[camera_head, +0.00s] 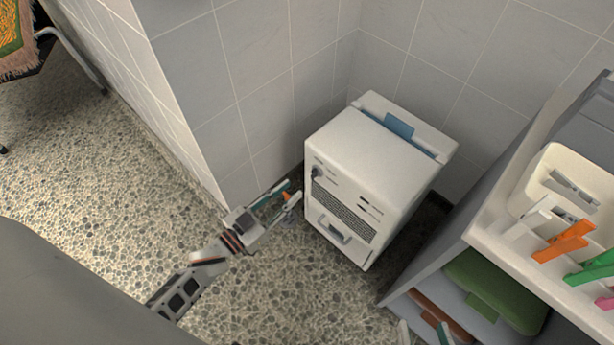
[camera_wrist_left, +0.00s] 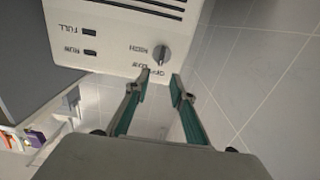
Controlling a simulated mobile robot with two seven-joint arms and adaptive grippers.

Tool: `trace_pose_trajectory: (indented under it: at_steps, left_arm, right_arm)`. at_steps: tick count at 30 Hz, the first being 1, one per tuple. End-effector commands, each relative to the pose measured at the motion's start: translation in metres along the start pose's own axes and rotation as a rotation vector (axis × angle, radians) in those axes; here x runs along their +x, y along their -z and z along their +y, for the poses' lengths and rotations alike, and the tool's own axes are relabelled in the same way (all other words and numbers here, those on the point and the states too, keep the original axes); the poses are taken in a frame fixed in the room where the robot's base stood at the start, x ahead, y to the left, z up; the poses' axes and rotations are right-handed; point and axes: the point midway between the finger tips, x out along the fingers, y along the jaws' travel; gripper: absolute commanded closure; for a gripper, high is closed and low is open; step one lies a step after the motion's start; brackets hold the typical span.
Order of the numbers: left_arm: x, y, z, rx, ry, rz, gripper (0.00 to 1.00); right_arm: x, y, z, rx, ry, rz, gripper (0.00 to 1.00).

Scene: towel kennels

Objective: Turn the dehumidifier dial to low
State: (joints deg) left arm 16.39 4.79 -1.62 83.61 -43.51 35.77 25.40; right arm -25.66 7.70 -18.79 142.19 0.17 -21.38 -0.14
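The white dehumidifier (camera_head: 365,145) stands in the tiled corner. Its dark dial (camera_head: 317,171) is at the upper left of the front panel. The left wrist view shows the dial (camera_wrist_left: 160,54) upside down, near OFF, LOW and HIGH labels; I cannot tell its exact setting. My left gripper (camera_head: 286,196) is just in front of the panel, below and left of the dial. In the wrist view its fingers (camera_wrist_left: 159,80) are apart and empty, with the tips short of the dial. My right gripper (camera_head: 424,332) shows only spread fingertips at the bottom edge.
A shelf unit (camera_head: 455,262) stands at the right, with a folded green towel (camera_head: 497,288) inside. Orange (camera_head: 565,241) and green (camera_head: 592,268) clothespins and a pale bin (camera_head: 552,165) are on top. A wall corner (camera_head: 180,120) is left of the dehumidifier. Speckled floor (camera_head: 110,175) is clear at left.

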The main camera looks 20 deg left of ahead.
Motion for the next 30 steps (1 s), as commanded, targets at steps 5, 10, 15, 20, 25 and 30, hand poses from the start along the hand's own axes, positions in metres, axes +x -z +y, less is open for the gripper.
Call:
trace_pose_trajectory:
  at_steps: [5, 10, 15, 20, 25, 30]
  left_arm:
    - [0.017, 0.001, 0.0, 0.0, -0.001, 0.005, 0.76]
    - [0.043, -0.001, 0.0, -0.001, -0.001, 0.003, 0.76]
    - [0.065, -0.001, 0.001, -0.001, -0.001, 0.002, 0.76]
    - [0.076, 0.0, 0.0, 0.0, -0.001, 0.001, 0.76]
    - [0.078, 0.001, 0.0, 0.0, -0.001, 0.002, 0.76]
    - [0.078, 0.001, 0.0, 0.0, -0.001, 0.003, 0.89]
  right_arm:
    - [0.001, 0.002, -0.001, 0.009, 0.002, 0.006, 0.6]
    - [0.002, 0.004, -0.003, 0.025, 0.005, 0.015, 0.6]
    - [0.003, 0.003, -0.008, 0.055, 0.013, 0.02, 0.6]
    - [0.003, 0.003, -0.011, 0.079, 0.019, 0.025, 0.6]
    - [0.003, 0.005, -0.012, 0.084, 0.021, 0.029, 0.6]
    - [0.003, 0.005, -0.012, 0.084, 0.021, 0.029, 0.6]
